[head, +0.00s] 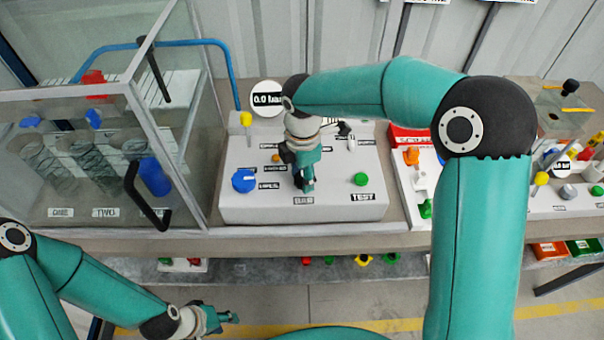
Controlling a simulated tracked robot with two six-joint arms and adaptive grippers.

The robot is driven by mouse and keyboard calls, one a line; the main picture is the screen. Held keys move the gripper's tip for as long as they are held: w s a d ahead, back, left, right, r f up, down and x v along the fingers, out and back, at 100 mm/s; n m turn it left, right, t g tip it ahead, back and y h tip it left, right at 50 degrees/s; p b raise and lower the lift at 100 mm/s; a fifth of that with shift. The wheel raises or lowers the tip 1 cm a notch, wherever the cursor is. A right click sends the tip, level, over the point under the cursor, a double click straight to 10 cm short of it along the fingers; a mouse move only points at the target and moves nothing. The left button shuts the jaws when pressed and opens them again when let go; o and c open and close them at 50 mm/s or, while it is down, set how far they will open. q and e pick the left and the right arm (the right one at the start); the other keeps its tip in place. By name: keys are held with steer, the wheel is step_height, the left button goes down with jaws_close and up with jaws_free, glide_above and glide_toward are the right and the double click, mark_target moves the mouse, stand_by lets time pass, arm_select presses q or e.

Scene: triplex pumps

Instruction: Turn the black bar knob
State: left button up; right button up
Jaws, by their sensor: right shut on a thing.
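The white control panel (236,205) stands on the bench in the middle of the head view. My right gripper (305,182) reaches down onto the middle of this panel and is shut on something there. The black bar knob is not clearly seen; the gripper's fingers and wrist cover that spot. A blue knob (244,180) is to the left of this gripper and a green button (361,179) marked TEST is to the right. My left gripper (226,317) hangs low in front of the bench, away from the panel; its jaw opening is too small to judge.
A glass-walled cabinet (70,130) with a black handle (147,200) stands to the left of the panel. A round gauge (266,99) reads 0.0 bar behind it. More panels with coloured knobs stand to the right, beyond my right arm. A lower shelf (350,270) holds small parts.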

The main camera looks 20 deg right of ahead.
mark_target(302, 177)
steer(key=shift+w+r, duration=0.2)
steer(key=o, duration=0.9)
steer(key=shift+o, duration=1.2)
steer(key=shift+f, duration=0.1)
steer(key=shift+s, duration=0.1)
step_height(302, 177, up, 12)
steer(key=shift+f, duration=0.1)
